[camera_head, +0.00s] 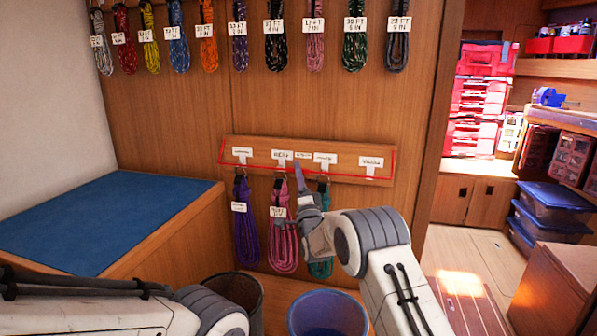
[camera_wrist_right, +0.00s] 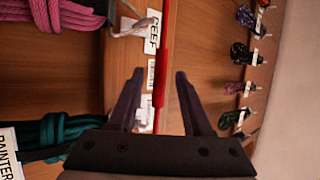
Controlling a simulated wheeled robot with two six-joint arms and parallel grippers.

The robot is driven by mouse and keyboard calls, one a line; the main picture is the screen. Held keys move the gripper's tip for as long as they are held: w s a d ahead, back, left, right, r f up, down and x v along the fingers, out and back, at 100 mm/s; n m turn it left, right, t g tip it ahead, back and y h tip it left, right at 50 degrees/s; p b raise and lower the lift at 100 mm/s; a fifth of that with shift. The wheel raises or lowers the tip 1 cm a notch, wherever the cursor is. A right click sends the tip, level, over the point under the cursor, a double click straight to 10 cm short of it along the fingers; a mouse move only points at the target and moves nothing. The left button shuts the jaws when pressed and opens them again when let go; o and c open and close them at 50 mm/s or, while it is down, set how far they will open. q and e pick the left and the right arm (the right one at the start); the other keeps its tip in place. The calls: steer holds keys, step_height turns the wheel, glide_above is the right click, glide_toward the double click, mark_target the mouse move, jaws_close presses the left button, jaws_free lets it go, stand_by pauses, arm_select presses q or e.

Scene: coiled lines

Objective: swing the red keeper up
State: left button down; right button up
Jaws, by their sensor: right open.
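The red keeper (camera_head: 350,178) is a thin red bar running along the lower part of a wooden hook board (camera_head: 260,146), with short arms at both ends. In the right wrist view the open fingers (camera_wrist_right: 157,78) lie on either side of the keeper's thicker red part (camera_wrist_right: 160,75), and I see no clear contact. A purple coil (camera_head: 246,230), a pink coil (camera_head: 283,235) and a teal coil (camera_head: 320,262), partly hidden by my right arm, hang below the board. My left gripper is out of view.
Several tagged coils (camera_head: 275,45) hang in a row higher on the wall. A blue-topped bench (camera_head: 95,220) stands at left. A dark bin (camera_head: 250,288) and a blue bin (camera_head: 328,312) stand below the coils. The board's right-hand hook (camera_head: 370,174) holds no coil.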

steer(key=shift+w+a+r, duration=0.1)
steer(key=shift+w+r, duration=0.25)
steer(key=shift+w, duration=0.3)
steer(key=shift+c, duration=0.3)
jaws_close()
stand_by(0.8)
